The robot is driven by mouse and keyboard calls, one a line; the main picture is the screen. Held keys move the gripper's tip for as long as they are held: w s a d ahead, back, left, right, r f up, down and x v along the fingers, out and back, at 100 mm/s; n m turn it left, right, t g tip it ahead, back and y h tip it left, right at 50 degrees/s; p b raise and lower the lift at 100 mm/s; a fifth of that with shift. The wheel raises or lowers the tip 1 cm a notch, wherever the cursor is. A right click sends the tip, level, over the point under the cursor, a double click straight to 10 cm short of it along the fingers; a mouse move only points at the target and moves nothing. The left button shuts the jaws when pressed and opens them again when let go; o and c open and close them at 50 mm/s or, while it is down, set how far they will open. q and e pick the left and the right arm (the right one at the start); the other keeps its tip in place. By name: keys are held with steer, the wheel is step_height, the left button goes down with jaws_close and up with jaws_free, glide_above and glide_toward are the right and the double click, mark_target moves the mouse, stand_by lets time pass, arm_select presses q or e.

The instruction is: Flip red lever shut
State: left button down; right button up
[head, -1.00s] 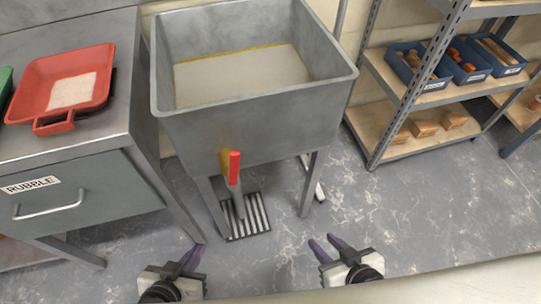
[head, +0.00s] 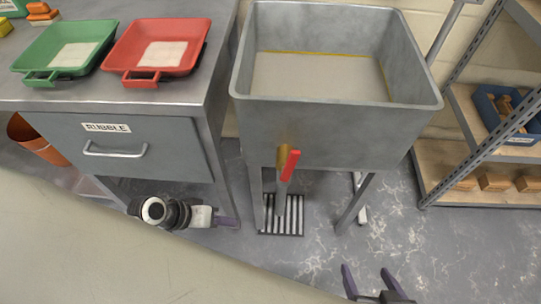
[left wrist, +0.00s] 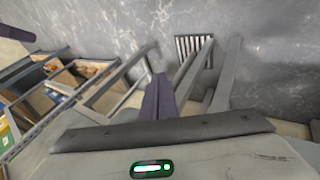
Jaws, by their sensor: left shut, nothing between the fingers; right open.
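The red lever (head: 289,166) is on a brass valve (head: 281,155) under the front of the grey tub (head: 335,135). It runs roughly in line with the outlet pipe (head: 281,200), slightly tilted, its upper end to the right. My left gripper (head: 230,221) is shut and empty, left of and lower in the picture than the lever, apart from it. Its purple fingers also show in the left wrist view (left wrist: 158,98), where I cannot make out the lever. My right gripper (head: 372,283) is open and empty at the bottom, right of the lever.
A floor drain grate (head: 284,222) lies below the pipe, between the tub's legs. A steel bench with a drawer labelled RUBBLE (head: 125,150) stands left, holding a red tray (head: 130,82) and a green tray (head: 40,78). Shelving (head: 480,198) stands right. Floor in front is clear.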

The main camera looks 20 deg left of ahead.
mark_target(287, 161)
arm_select(q)
steer(key=w+a+r+h, duration=0.1)
steer(key=w+r+h, duration=0.1)
steer(key=r, duration=0.5)
steer(key=w+a+r+h, duration=0.2)
steer(key=r+h, duration=0.2)
steer(key=r, duration=0.4)
steer(key=w+a+r+h, duration=0.1)
steer(key=r+h, duration=0.3)
steer(key=r, duration=0.4)
steer(key=shift+w+a+n, duration=0.25)
steer(key=shift+w+n, duration=0.05)
steer(key=shift+w, duration=0.55)
arm_select(e)
steer(key=shift+s+f, duration=0.1)
arm_select(q)
steer(key=p+x, duration=0.1)
steer(key=x, duration=1.3)
steer(key=shift+f, duration=0.15)
arm_select(e)
steer(key=shift+s+d+r, duration=0.2)
steer(key=shift+r, duration=0.1)
steer(key=shift+r, duration=0.15)
